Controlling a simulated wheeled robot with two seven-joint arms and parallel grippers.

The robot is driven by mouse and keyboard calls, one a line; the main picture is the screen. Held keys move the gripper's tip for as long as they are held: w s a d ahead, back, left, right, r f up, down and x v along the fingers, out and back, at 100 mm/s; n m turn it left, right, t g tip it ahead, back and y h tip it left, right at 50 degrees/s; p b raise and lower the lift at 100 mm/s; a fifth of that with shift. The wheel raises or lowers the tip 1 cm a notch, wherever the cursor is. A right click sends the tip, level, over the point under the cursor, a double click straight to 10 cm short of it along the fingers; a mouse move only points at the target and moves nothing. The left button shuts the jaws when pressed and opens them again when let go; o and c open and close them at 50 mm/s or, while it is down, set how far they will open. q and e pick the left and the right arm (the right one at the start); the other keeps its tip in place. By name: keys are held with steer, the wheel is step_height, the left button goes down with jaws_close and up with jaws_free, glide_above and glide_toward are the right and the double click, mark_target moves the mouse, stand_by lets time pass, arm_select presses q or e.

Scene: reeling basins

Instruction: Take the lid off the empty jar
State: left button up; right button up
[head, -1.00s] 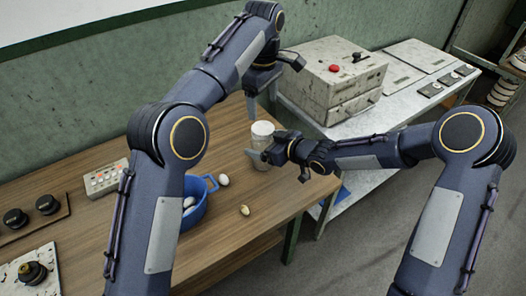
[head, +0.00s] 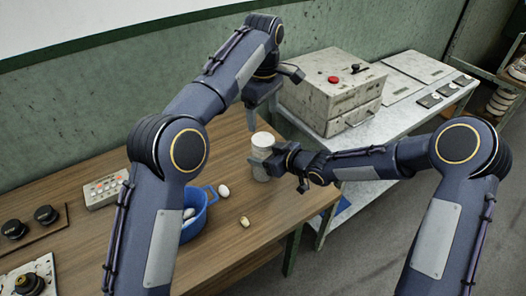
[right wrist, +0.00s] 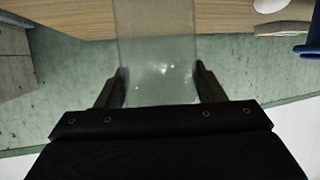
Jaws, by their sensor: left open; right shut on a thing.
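The jar (head: 260,171) is pale, stands upright near the table's far right corner, and has a white lid (head: 262,139) on top. My right gripper (head: 264,162) is shut on the jar's side, below the lid. In the right wrist view the jar (right wrist: 158,45) looks clear and empty, with a finger of my right gripper (right wrist: 160,80) on each side of it; its lid is not clear there. My left gripper (head: 264,115) is open and empty, just above the lid, fingers pointing down. I cannot tell whether it touches the lid.
A blue basin (head: 199,214) with white cocoons stands left of the jar. A white cocoon (head: 223,191) and a yellowish one (head: 244,221) lie loose on the table (head: 120,236). A grey control box (head: 325,90) stands on a metal bench behind and to the right.

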mark_target(263, 139)
arm_select(q)
steer(key=m, duration=4.4)
steer(key=shift+f+m, duration=0.15)
steer(key=shift+m, duration=0.15)
steer(key=shift+f, duration=3.85)
